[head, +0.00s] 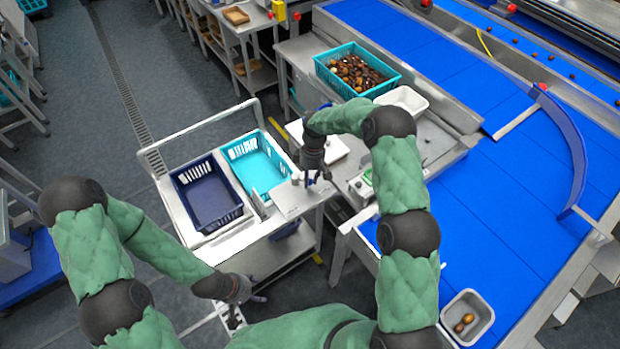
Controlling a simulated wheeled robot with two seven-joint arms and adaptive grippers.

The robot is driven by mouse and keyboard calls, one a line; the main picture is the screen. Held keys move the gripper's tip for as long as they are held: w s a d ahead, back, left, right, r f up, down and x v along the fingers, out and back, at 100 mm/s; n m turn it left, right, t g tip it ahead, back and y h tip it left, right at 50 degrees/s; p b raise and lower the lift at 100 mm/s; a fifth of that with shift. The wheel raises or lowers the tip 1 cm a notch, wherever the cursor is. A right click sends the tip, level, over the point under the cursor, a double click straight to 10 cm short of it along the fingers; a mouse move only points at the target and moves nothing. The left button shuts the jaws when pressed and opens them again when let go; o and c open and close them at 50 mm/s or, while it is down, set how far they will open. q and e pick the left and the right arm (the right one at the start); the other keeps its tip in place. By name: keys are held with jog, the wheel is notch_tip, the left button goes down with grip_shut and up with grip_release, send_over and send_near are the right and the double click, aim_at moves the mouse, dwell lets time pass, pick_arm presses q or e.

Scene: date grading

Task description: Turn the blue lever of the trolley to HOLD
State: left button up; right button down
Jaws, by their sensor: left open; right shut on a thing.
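The metal trolley (237,240) stands left of centre and carries a dark blue crate and a turquoise crate. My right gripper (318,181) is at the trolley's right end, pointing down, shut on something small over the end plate. By its place this is the blue lever, but the fingers hide most of it. The lever's angle and the HOLD mark cannot be read. My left gripper (258,297) is open and empty, low in the picture in front of the trolley, apart from it.
The dark blue crate (232,217) and turquoise crate (233,150) look empty. A crate of dates (388,84) stands on the bench behind my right arm. A blue conveyor (500,220) fills the right side. A grey tray (482,308) holds a few dates. Floor left of the trolley is clear.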

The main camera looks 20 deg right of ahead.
jog(key=m+b, duration=0.1)
jog(key=s+a+m+b, duration=0.1)
jog(key=m, duration=0.2)
jog(key=shift+s+a+m+t+y+b, duration=0.2)
jog(key=shift+s+m+t+y+b, duration=0.1)
jog(key=shift+t+b, duration=0.1)
jog(key=m, duration=0.1)
jog(key=a+m+b, duration=0.1)
jog(key=m, duration=0.1)
jog(key=a+m+b, duration=0.1)
jog(key=shift+s+m+t, duration=0.3)
jog(key=shift+t, duration=0.1)
jog(key=a+m+b, duration=0.1)
jog(key=m, duration=0.1)
jog(key=a+m+t+b, duration=0.1)
jog(key=m+b, duration=0.1)
jog(key=m, duration=0.1)
jog(key=shift+r, duration=0.1)
jog(key=shift+w+a+m+b, duration=0.2)
jog(key=shift+a+m+b, duration=0.2)
jog(key=shift+m+b, duration=0.45)
jog(key=shift+w+a+r+m+t, duration=0.15)
jog(key=shift+m+t, duration=0.15)
jog(key=shift+m, duration=0.15)
jog(key=shift+r, duration=0.1)
jog(key=c, duration=1.1)
grip_release()
jog(key=shift+w, duration=0.1)
jog(key=shift+o, duration=0.4)
jog(key=shift+f, duration=0.25)
